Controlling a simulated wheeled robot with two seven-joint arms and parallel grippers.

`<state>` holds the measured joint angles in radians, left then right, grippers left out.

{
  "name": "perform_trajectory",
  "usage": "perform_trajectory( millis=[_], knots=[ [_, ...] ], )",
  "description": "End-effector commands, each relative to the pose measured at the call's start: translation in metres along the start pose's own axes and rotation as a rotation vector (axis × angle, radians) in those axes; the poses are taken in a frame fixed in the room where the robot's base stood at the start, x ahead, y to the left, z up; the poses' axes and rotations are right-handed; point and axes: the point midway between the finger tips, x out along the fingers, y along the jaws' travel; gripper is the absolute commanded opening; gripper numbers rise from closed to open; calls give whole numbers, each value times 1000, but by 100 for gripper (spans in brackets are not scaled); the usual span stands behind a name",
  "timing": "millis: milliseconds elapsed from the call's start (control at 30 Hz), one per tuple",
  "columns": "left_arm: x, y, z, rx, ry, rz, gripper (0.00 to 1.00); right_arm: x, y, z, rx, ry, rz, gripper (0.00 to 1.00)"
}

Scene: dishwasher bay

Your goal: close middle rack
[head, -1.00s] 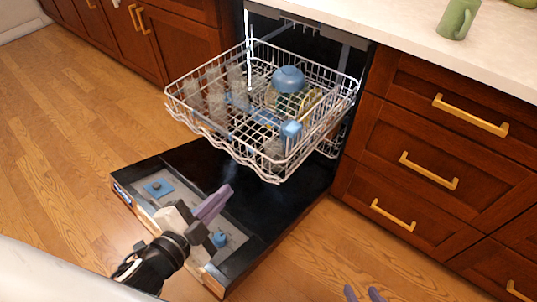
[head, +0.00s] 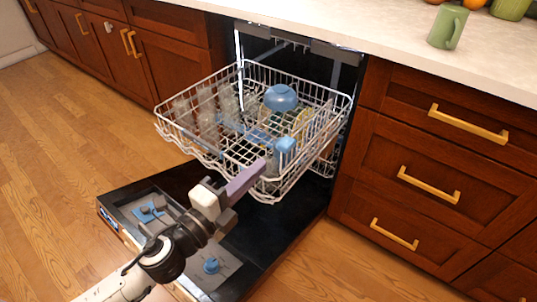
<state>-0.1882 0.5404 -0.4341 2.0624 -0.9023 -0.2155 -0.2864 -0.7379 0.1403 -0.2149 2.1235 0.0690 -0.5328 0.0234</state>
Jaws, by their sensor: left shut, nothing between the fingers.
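The middle rack (head: 215,153) is a white wire basket pulled out of the dishwasher, above the open door (head: 262,228). It holds a blue bowl (head: 281,97), clear glasses (head: 205,110) and a light blue cup (head: 285,147). My left gripper (head: 262,168) is shut and empty, its purple fingers reaching up to the front of the rack near its right corner. I cannot tell whether the fingertips touch the wires. They hide a small part of the rack front. My right gripper is not in view.
The open door lies low beneath the rack, with a blue dispenser lid (head: 152,211) on its inner face. Wooden drawers (head: 430,180) stand on the right. A green mug (head: 448,27) stands on the counter (head: 375,28). The floor at left is clear.

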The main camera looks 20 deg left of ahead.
Motion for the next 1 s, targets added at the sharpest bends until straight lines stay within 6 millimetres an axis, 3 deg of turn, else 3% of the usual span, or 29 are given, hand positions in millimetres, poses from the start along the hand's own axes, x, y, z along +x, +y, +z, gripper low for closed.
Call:
perform_trajectory(
  millis=[100, 333, 1000],
  knots=[
    [21, -2, 0, 0, 0, -3, 0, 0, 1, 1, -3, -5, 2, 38],
    [46, 0, 0, -2, -1, -1, 0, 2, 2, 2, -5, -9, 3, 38],
    [56, 0, 6, -2, -15, 0, 0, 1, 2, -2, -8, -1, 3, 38]
  ],
)
